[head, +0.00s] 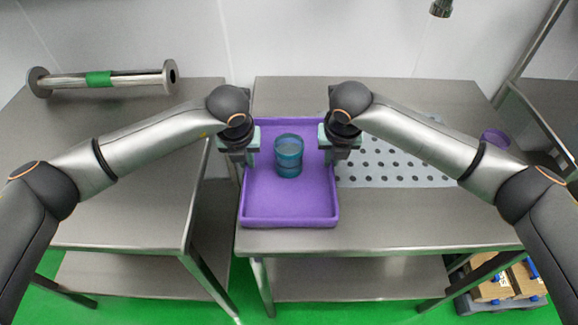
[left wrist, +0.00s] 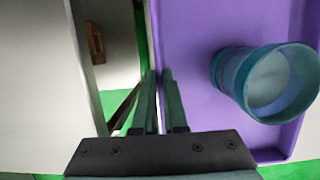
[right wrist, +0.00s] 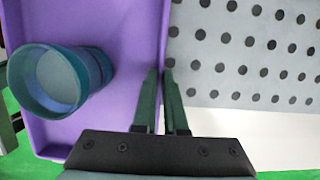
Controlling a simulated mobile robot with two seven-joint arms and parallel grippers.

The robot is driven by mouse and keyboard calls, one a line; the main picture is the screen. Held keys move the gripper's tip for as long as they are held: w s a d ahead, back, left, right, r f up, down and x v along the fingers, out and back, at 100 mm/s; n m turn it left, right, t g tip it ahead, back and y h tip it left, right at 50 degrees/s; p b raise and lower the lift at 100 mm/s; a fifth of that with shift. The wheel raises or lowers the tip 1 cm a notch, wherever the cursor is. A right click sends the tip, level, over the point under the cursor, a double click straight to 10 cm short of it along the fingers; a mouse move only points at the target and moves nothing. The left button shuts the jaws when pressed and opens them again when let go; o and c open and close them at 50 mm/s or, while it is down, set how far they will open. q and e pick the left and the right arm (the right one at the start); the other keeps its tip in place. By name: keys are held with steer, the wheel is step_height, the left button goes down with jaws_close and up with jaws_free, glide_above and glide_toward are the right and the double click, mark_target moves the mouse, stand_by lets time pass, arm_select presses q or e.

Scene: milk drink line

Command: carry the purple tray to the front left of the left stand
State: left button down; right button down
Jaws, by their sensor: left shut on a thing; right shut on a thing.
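The purple tray (head: 290,205) is at the left end of the right stand (head: 420,225) in the head view. A blue-green translucent cup (head: 288,155) stands in it; the cup also shows in the left wrist view (left wrist: 265,82) and the right wrist view (right wrist: 55,80). My left gripper (head: 250,160) is shut on the tray's left wall. My right gripper (head: 328,158) is shut on its right wall. Whether the tray touches the stand's top I cannot tell. The left stand (head: 130,205) is across a narrow gap, with its front left clear.
A metal roller with a green band (head: 99,79) lies at the back of the left stand. A perforated grey plate (head: 390,165) lies just right of the tray. A small purple round thing (head: 495,138) is at the far right. A crate with boxes (head: 505,290) stands on the floor.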

arm_select(q)
steer(key=shift+r, duration=0.1)
arm_select(e)
steer(key=shift+r, duration=0.1)
stand_by(0.3)
